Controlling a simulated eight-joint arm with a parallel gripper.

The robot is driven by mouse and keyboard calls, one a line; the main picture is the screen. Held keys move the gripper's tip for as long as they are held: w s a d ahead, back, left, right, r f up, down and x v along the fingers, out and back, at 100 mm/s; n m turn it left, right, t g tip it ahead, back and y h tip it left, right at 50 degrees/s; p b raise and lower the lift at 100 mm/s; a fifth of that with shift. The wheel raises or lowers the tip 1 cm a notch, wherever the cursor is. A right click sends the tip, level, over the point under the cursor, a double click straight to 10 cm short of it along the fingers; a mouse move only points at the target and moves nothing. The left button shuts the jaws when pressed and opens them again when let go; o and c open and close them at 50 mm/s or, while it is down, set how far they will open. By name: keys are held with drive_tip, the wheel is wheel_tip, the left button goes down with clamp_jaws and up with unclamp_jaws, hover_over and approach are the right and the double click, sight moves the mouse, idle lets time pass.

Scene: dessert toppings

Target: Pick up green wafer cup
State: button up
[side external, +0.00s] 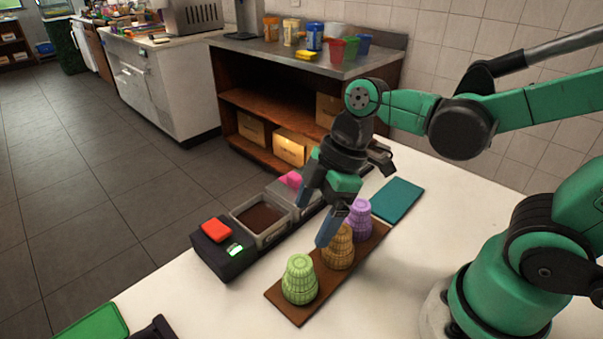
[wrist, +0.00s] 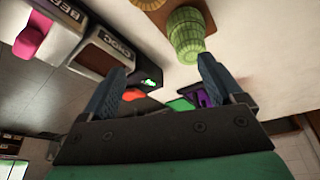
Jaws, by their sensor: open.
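The green wafer cup (side external: 300,280), a ribbed stack standing upright, is at the near left end of a brown board (side external: 290,309). My gripper (side external: 311,225) is open and empty, with blue fingers above the board, higher than the cups and apart from the green one. In the wrist view the green wafer cup (wrist: 187,36) is at the top, beyond and nearer the right fingertip of my gripper (wrist: 162,70). A tan wafer cup (side external: 338,247) stands mid-board, partly behind a finger. A purple wafer cup (side external: 359,219) stands at the far end.
A dark topping station (side external: 213,256) with a brown-filled bin (side external: 260,218) and a red block (side external: 216,231) runs left of the board. A teal mat (side external: 398,199) lies behind right. A green board (side external: 93,323) is at the near left. White counter is clear around the board's front.

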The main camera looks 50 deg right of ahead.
sight(302, 261)
drive_tip(key=a+n, duration=0.1)
drive_tip(key=n, duration=0.1)
drive_tip(key=s+n+g+y, duration=0.1)
drive_tip(key=n, duration=0.1)
drive_tip(key=a+f+n+g, duration=0.1)
drive_tip(key=n, duration=0.1)
drive_tip(key=shift+s+a+f, duration=0.1)
drive_tip(key=shift+s+a, duration=0.1)
drive_tip(key=shift+a, duration=0.1)
drive_tip(key=shift+x, duration=2.7)
drive_tip(key=c, duration=1)
